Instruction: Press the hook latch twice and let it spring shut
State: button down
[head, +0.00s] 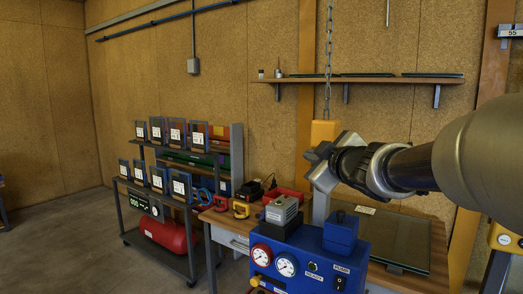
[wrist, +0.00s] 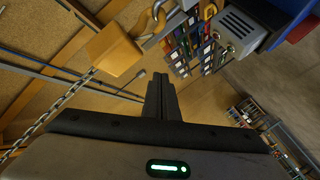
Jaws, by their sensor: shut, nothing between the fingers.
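An orange hook block (head: 323,131) hangs on a chain in front of the wall in the head view. The same block (wrist: 113,48) shows at the upper left of the wrist view, with a curved hook (wrist: 157,17) at its end. The latch is too small to make out clearly. My gripper (head: 316,166) is just below the block in the head view and hides the hook there. In the wrist view my gripper (wrist: 161,78) has its dark fingers together and empty. They appear apart from the hook, which lies above them in that picture.
A blue unit with gauges (head: 305,257) stands below my arm. A workbench (head: 415,232) with a glass pane is behind it. A trolley with framed panels (head: 168,233) stands left. The chain (head: 328,60) rises above the block. Open floor lies at far left.

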jog(key=shift+w+d+f+p, duration=0.1)
jog(key=shift+w+d+p, duration=0.15)
jog(key=shift+w+d, duration=0.35)
jog(key=shift+w+d+f+p, duration=0.1)
jog(key=shift+w+d+p, duration=0.2)
jog(key=shift+w, duration=0.35)
dwell(1.2)
jog(key=shift+w+d, duration=0.3)
jog(key=shift+w, duration=0.05)
jog(key=shift+w+d+p, duration=0.2)
jog(key=shift+w+p, duration=0.05)
jog(key=shift+p, duration=0.1)
dwell(0.7)
jog(key=shift+s+a, duration=0.4)
jog(key=shift+s, duration=0.15)
jog(key=s+a, duration=0.1)
jog(key=s+a+b, duration=0.1)
jog(key=s+a, duration=0.1)
jog(key=s, duration=0.1)
jog(key=shift+r, duration=0.3)
